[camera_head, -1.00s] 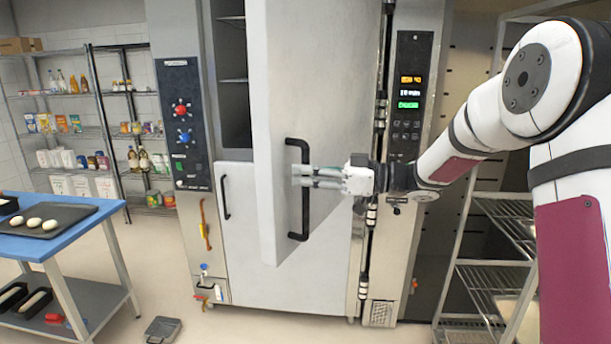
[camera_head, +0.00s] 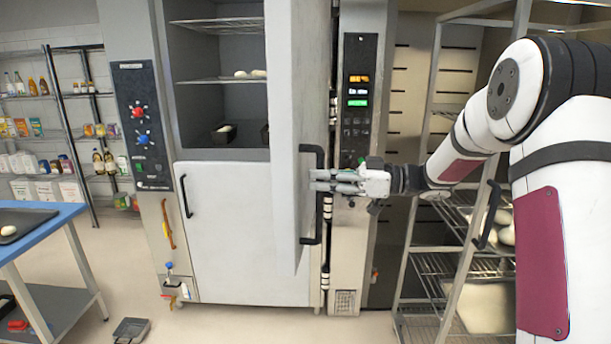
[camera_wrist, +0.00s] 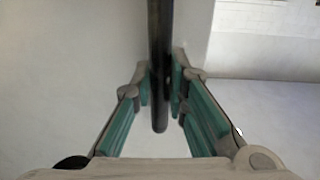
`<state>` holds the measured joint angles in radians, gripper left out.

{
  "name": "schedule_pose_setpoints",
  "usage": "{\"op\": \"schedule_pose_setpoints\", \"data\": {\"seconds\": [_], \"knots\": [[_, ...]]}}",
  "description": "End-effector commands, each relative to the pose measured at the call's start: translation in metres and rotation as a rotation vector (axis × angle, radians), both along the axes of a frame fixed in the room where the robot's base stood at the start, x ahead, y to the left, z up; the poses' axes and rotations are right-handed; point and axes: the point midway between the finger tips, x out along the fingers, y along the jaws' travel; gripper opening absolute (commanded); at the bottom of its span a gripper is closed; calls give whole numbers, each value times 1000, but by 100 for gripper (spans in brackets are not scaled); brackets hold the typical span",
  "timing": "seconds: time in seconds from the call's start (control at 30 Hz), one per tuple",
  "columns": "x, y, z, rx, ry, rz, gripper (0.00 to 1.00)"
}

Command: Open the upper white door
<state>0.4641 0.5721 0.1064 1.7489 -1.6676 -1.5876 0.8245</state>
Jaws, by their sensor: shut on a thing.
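The upper white door (camera_head: 285,120) stands swung wide open, seen nearly edge-on in the head view. Its black bar handle (camera_head: 312,225) is on the face turned toward my arm. My gripper (camera_head: 318,181) is shut on this handle. In the wrist view my gripper (camera_wrist: 160,88) has its fingers on both sides of the dark handle bar (camera_wrist: 159,50), with the pale door behind. The upper chamber (camera_head: 215,65) is open to view, with wire racks, pale dough pieces and a dark pan inside.
The lower white door (camera_head: 228,230) is closed below, with its own black handle (camera_head: 186,196). A control panel (camera_head: 357,95) is right of the door. A wire rack (camera_head: 440,265) stands near my arm. A blue table (camera_head: 40,232) is at left. A grey scale-like object (camera_head: 131,330) lies on the floor.

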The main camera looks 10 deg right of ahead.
Motion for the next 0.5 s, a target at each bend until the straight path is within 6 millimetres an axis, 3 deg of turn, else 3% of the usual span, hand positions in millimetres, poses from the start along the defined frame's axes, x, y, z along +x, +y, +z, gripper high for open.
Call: {"op": "schedule_pose_setpoints", "data": {"seconds": [0.47, 0.5], "knots": [[-1, -7, 3, 3, -6, -6, 0], [-1, -7, 3, 3, -6, -6, 18]]}}
